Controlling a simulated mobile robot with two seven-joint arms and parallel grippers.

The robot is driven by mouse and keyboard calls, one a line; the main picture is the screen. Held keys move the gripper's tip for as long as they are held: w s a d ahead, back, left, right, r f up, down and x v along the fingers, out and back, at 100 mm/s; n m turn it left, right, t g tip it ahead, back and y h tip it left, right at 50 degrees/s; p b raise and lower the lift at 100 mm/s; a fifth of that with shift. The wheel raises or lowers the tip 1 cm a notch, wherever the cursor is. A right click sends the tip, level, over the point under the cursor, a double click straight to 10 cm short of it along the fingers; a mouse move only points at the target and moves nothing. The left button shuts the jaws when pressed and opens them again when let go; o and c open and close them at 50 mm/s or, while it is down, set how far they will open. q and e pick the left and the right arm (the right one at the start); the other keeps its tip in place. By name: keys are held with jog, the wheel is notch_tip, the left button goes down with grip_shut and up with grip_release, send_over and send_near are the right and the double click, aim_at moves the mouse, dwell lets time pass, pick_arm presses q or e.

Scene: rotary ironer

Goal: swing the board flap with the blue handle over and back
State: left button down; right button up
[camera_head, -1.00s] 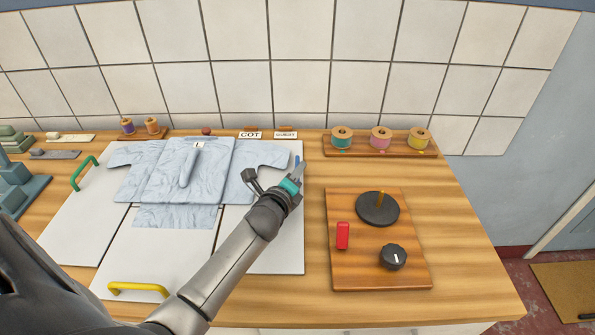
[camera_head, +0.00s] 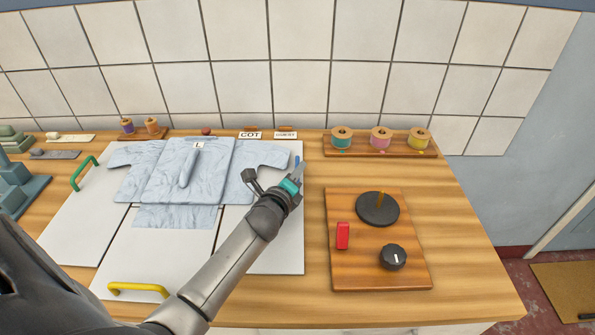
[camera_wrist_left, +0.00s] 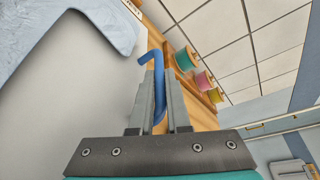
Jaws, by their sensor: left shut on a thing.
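The blue handle (camera_wrist_left: 159,80) shows between the two fingers of my left gripper (camera_wrist_left: 160,100) in the left wrist view. My left gripper (camera_head: 299,170) is shut on it; in the head view only a small blue tip shows beyond the fingers. The handle is on the right board flap (camera_head: 285,235), which lies flat on the table. A pale blue shirt (camera_head: 140,182) lies spread on the boards, its right sleeve on the right flap. My right gripper is not in view.
A green handle (camera_head: 84,173) is on the left flap and a yellow handle (camera_head: 138,289) on the front flap. A wooden panel (camera_head: 360,275) with a red switch and dark knobs lies at the right. Thread spools (camera_head: 381,140) stand behind it.

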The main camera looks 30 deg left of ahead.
pick_arm(q)
jog(key=shift+r, duration=0.15)
dwell(0.5)
jog(key=shift+s+a+r+n+p, duration=0.15)
jog(key=shift+r+n+p, duration=0.15)
jog(key=shift+r+p, duration=0.2)
jog(key=s+a+r+n+t+p, duration=0.45)
jog(key=a+r+n, duration=0.35)
jog(key=r, duration=0.3)
jog(key=s+a+n+y+b, duration=0.3)
jog(key=s+a+n+y, duration=0.2)
jog(key=s+a+n, duration=0.3)
jog(key=shift+s+a+f+n+t+b, duration=0.35)
jog(key=shift+s+a+f+n+b, duration=0.1)
jog(key=shift+a+n, duration=2.2)
jog(key=shift+a+m, duration=0.25)
